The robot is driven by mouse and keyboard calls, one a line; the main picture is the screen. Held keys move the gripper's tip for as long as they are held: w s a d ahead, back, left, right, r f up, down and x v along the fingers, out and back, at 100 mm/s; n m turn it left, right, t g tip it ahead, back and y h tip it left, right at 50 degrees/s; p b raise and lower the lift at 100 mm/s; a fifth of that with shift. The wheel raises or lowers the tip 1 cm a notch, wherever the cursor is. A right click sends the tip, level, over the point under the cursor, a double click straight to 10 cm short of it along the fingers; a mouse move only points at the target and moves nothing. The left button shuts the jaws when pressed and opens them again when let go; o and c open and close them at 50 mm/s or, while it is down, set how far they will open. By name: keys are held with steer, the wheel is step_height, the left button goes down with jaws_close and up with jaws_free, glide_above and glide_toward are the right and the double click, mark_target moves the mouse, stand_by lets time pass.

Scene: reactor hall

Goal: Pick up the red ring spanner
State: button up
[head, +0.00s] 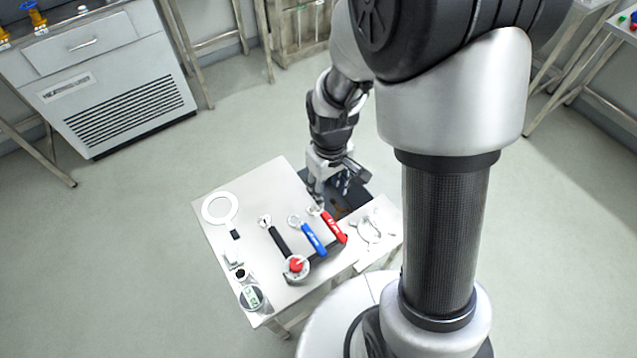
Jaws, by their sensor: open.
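The red ring spanner (335,228) lies on the small white table, its red handle pointing to the lower right. Its metal head end is at the upper left, partly hidden by my gripper. My gripper (318,203) points down at that head end, just above or beside it; I cannot tell whether they touch. My gripper is open, and I see nothing held in it.
A blue-handled spanner (313,240) lies close left of the red one, then a black-handled tool (279,240). A dark tray (350,190) is behind right.

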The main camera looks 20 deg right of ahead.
steer(key=b, duration=0.4)
glide_toward(327, 217)
step_height(327, 217, down, 6)
steer(key=shift+s+a+r, duration=0.1)
steer(key=shift+s+r, duration=0.05)
steer(key=shift+r, duration=0.1)
steer(key=f+b, duration=0.1)
steer(key=f, duration=0.1)
steer(key=f+b, duration=0.1)
steer(key=f, duration=0.2)
steer(key=shift+w+f, duration=0.2)
steer(key=shift+f, duration=0.1)
steer(key=shift+c, duration=0.2)
jaws_close()
